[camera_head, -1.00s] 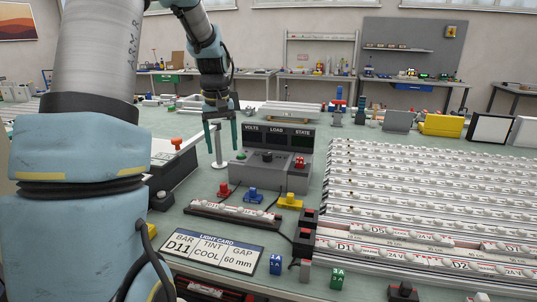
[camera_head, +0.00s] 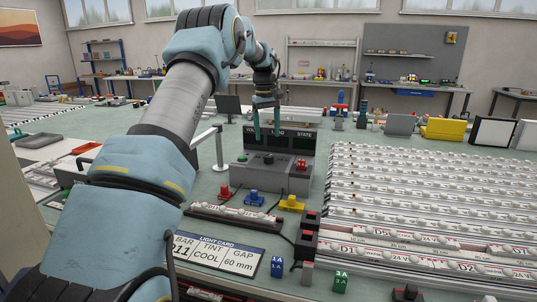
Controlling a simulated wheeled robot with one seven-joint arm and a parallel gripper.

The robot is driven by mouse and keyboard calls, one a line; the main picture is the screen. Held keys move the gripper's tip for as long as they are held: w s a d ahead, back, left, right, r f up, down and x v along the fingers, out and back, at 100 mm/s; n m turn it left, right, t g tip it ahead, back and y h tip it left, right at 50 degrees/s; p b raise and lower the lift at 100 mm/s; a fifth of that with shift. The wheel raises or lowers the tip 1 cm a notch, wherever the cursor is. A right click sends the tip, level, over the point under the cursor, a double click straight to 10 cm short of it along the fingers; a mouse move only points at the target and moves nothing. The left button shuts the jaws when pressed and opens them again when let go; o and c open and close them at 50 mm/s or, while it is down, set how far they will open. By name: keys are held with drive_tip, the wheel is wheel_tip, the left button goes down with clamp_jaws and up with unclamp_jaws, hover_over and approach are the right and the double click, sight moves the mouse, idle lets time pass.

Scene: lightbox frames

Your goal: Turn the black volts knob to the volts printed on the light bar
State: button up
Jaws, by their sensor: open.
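The black volts knob (camera_head: 268,159) sits on the sloped front of a grey power unit (camera_head: 262,180). The unit's dark display panel is labelled VOLTS, LOAD and STATE, and my fingers partly cover it. No reading is legible. My gripper (camera_head: 266,122) is open and empty, pointing down in front of or over the display panel, above the knob and apart from it. The light bar (camera_head: 236,213) lies in front of the unit with clips around it. Its print is too small to read.
A light card (camera_head: 215,252) reads BAR D11, TINT COOL, GAP 60 mm. Red (camera_head: 225,192), blue (camera_head: 253,197) and yellow (camera_head: 291,204) clamps stand between bar and unit. Racked light bars (camera_head: 430,200) fill the right; some show 24 V. A red switch (camera_head: 301,164) is beside the knob.

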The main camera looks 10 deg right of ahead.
sight(269, 156)
wheel_tip(269, 156, down, 9)
drive_tip(key=shift+d+r+p, duration=0.15)
drive_tip(key=shift+p, duration=0.9)
drive_tip(key=shift+c, duration=0.2)
clamp_jaws()
